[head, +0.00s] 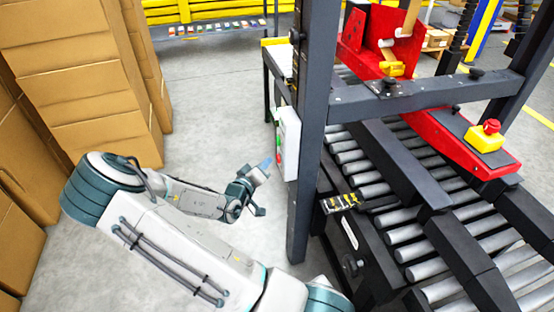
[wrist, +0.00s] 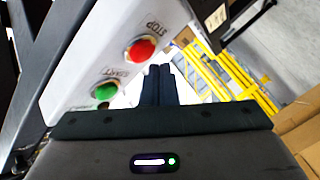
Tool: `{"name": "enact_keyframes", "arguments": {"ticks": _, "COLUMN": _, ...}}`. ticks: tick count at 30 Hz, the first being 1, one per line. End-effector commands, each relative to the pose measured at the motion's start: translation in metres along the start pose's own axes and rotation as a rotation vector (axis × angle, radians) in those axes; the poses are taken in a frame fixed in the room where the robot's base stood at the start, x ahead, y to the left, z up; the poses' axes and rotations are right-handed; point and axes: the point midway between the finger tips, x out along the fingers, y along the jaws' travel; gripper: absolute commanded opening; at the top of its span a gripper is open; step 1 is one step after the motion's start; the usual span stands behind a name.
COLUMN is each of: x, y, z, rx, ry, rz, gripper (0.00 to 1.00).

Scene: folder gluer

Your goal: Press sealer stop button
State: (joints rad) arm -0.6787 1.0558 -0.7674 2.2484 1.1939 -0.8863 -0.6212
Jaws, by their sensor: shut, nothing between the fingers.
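The sealer's white control box (head: 289,145) is fixed to the dark upright post in the head view. In the wrist view, the box (wrist: 88,62) carries a red button (wrist: 141,48) labelled STOP and a green button (wrist: 104,91) labelled START. My gripper (head: 266,163) is just left of the box in the head view. In the wrist view, my shut, empty fingers (wrist: 158,70) point forward, with their tips just below and right of the red button. I cannot tell whether the tips touch the box.
The sealer's dark post (head: 312,120) and roller conveyor (head: 410,215) stand to the right. A red emergency button (head: 491,126) on a yellow base sits on the red side rail. Stacked cardboard boxes (head: 75,70) stand at the left. Grey floor (head: 215,110) between them is clear.

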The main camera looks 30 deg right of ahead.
Motion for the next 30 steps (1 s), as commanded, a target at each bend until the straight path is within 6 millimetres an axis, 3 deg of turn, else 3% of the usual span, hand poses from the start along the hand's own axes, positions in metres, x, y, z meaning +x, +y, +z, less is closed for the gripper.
{"name": "enact_keyframes", "arguments": {"ticks": 30, "x": 0.0067, "y": 0.0047, "z": 0.0045, "rx": 0.0, "ry": 0.0, "rz": 0.0, "gripper": 0.0}}
